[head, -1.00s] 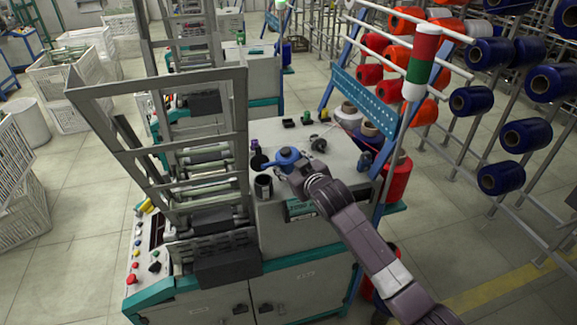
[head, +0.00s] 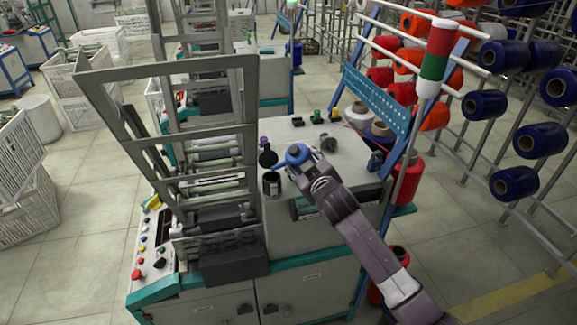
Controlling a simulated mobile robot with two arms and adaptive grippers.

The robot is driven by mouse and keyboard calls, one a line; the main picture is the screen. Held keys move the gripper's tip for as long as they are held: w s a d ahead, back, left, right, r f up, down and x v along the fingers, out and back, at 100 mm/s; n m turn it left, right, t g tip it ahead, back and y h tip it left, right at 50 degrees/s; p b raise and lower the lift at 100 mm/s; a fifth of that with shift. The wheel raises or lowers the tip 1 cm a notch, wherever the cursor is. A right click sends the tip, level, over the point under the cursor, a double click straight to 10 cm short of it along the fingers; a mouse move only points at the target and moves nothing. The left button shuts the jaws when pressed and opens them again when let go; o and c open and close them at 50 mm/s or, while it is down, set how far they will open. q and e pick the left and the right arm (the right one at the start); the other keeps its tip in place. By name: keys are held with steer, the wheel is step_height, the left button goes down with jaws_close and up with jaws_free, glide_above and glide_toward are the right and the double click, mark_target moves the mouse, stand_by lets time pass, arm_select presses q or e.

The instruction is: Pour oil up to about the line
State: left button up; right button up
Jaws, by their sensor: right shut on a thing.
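A blue oil can (head: 297,155) is held in my right gripper (head: 308,162) above the machine's grey top. My right gripper is shut on it, and its fingers are partly hidden by the wrist. The can's short spout side faces left, toward a dark open cup (head: 271,186). The cup stands upright on the near left part of the top, just below and left of the can. I cannot make out a line or an oil level in the cup, nor any stream of oil. My left gripper is not in view.
A dark bottle with a purple top (head: 266,155) stands just behind the cup. Small green and black items lie at the back of the top. A grey metal frame (head: 165,75) rises close on the left. A blue perforated panel (head: 376,103) and thread spools stand on the right.

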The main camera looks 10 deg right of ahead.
steer(key=shift+r+n, duration=0.4)
steer(key=shift+r, duration=0.15)
stand_by(0.7)
steer(key=shift+r+n+t+h, duration=0.3)
steer(key=shift+r+n+t, duration=0.3)
steer(key=shift+r+n, duration=0.15)
stand_by(1.8)
steer(key=shift+p, duration=0.6)
stand_by(1.0)
stand_by(0.4)
steer(key=shift+f+m+g+p, duration=0.35)
steer(key=shift+m+p, duration=0.3)
steer(key=shift+p, duration=0.45)
steer(key=shift+f+m+p, duration=0.4)
steer(key=shift+p, duration=0.05)
steer(key=shift+f+g, duration=0.25)
